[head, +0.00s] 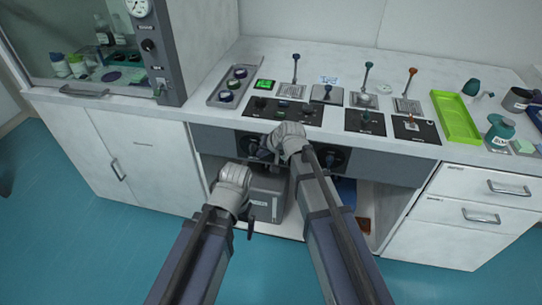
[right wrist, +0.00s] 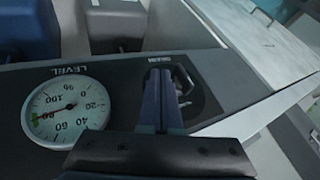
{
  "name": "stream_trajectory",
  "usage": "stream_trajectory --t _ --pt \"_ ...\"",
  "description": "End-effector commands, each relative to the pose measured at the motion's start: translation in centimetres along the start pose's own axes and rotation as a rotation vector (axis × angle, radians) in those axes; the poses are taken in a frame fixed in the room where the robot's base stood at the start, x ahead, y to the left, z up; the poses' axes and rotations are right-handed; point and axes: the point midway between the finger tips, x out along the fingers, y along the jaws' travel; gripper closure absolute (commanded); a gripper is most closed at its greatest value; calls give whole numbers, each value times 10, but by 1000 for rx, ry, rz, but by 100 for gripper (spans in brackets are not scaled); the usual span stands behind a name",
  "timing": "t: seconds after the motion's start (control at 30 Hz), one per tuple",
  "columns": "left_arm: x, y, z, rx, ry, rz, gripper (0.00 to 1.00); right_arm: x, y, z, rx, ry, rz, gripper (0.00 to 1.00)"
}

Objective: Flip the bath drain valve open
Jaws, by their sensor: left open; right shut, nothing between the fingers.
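The drain valve handle (right wrist: 187,78), a thin metal loop on a dark round plate, shows in the right wrist view under an upside-down label. My right gripper (right wrist: 158,78) is shut and empty, with its fingers in front of the plate, just left of the loop. Whether they touch it I cannot tell. In the head view my right gripper (head: 262,152) is at the left part of the dark front panel and hides much of the valve. My left gripper (head: 261,216) is open, lower down, in front of a grey box under the bench.
A round level gauge (right wrist: 67,110) sits beside the valve. The grey box (head: 267,185) stands in the open space below the panel. Lever controls and a green tray (head: 455,118) are on the bench top. Drawers (head: 470,217) are at right, a cabinet (head: 150,165) at left.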

Motion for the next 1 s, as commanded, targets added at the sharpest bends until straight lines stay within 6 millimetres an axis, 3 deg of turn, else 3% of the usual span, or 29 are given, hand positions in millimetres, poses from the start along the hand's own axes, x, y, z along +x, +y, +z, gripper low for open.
stream_trajectory --t 0.23,1.0 --pt "0 0 0 0 0 0 3 6 -11 0 -1 1 1 100" --pt "12 1 -1 0 0 0 3 8 -9 2 28 13 -66 100"
